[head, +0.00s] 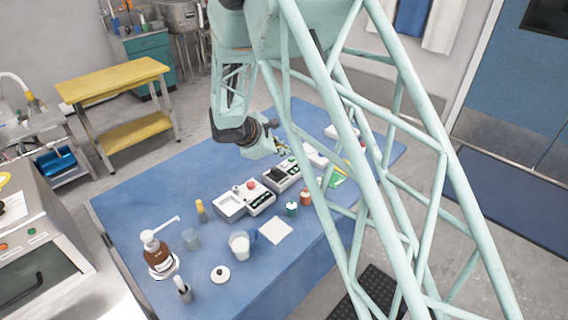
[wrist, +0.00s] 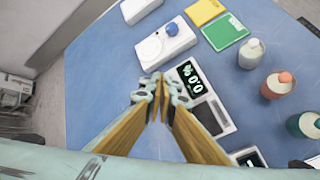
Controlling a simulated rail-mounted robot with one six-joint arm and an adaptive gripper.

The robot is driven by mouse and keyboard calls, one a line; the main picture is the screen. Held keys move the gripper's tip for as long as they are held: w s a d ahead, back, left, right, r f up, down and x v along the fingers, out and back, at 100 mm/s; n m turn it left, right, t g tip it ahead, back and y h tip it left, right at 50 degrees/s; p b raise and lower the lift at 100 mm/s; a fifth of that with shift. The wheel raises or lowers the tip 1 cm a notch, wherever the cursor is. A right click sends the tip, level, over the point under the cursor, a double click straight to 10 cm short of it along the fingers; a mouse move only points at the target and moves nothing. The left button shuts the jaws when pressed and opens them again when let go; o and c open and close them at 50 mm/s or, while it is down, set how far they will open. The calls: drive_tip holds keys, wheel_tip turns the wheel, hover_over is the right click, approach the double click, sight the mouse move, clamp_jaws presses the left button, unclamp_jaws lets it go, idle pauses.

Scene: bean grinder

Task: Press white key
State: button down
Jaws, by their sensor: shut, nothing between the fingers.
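My gripper (wrist: 158,82) is shut and empty in the wrist view, its tan fingers meeting above the bench devices. In the head view it hangs over the far part of the blue table, partly behind my arm. Next to its tips in the wrist view is a white instrument (wrist: 219,115) with a dark display (wrist: 190,76) reading 0.0 and a percent sign. The fingers hide part of this instrument. Small keys sit by the display, but I cannot tell which one is the white key. I cannot tell whether the fingertips touch anything.
A second white device with a red knob (head: 251,184) and a pump bottle (head: 160,250) stand on the blue table (head: 125,200).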

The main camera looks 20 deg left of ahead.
drive_tip(key=shift+r+p, duration=0.35)
drive_tip(key=shift+r, duration=0.65)
drive_tip(key=shift+r, duration=0.1)
